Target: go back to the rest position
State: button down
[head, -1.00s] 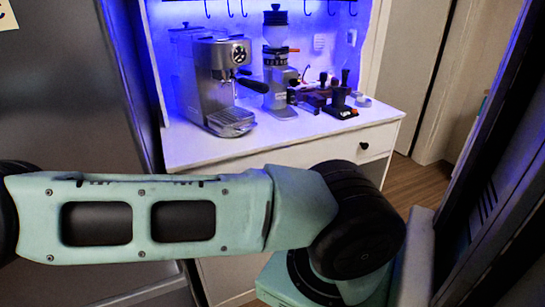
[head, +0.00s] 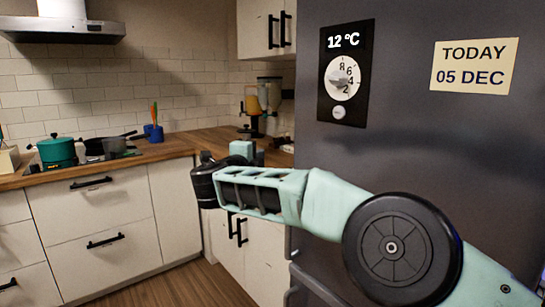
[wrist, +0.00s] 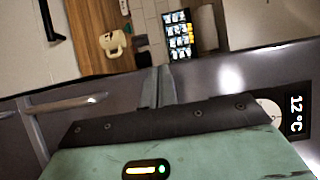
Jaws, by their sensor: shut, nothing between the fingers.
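My arm reaches across the head view in front of the dark grey fridge (head: 350,155), with its far end near the kitchen counter corner. My gripper (wrist: 158,82) shows at the middle of the wrist view as two narrow grey fingers close together, shut and empty. In the head view its fingers cannot be made out behind the arm's black joint and mint end part.
The fridge, with a dial and a yellow note (head: 474,66), stands close on the right. A wooden counter (head: 170,146) holds a green pot (head: 57,151) and a pan. The wrist view shows a cream jug (wrist: 113,43) and a dark picture panel (wrist: 180,36). Floor shows at lower left.

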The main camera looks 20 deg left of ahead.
jog(key=s+a+r+n+g+y, duration=0.3)
jog(key=s+a+r+n+y, duration=0.4)
jog(key=s+r+n+y, duration=0.4)
jog(key=s+d+f+n+g+y+p, duration=0.1)
jog(key=s+d+f+n+g+y, duration=0.3)
jog(key=n, duration=0.4)
jog(key=s+d+f+n+g+h, duration=0.2)
jog(key=s+d+f, duration=0.4)
jog(key=s+d, duration=0.3)
jog(key=s+d+f+n+g+h, duration=0.3)
jog(key=s+d, duration=0.7)
jog(key=d, duration=0.7)
jog(key=s+d+f+n+g+h+p, duration=0.1)
jog(key=s+d+f+g+h, duration=0.5)
jog(key=d, duration=0.8)
jog(key=s+f+n+h, duration=0.1)
jog(key=s+f, duration=0.2)
jog(key=f, duration=0.1)
jog(key=shift+s+n+h, duration=0.25)
jog(key=shift+n+h, duration=0.05)
jog(key=shift+n, duration=0.1)
jog(key=shift+d, duration=0.1)
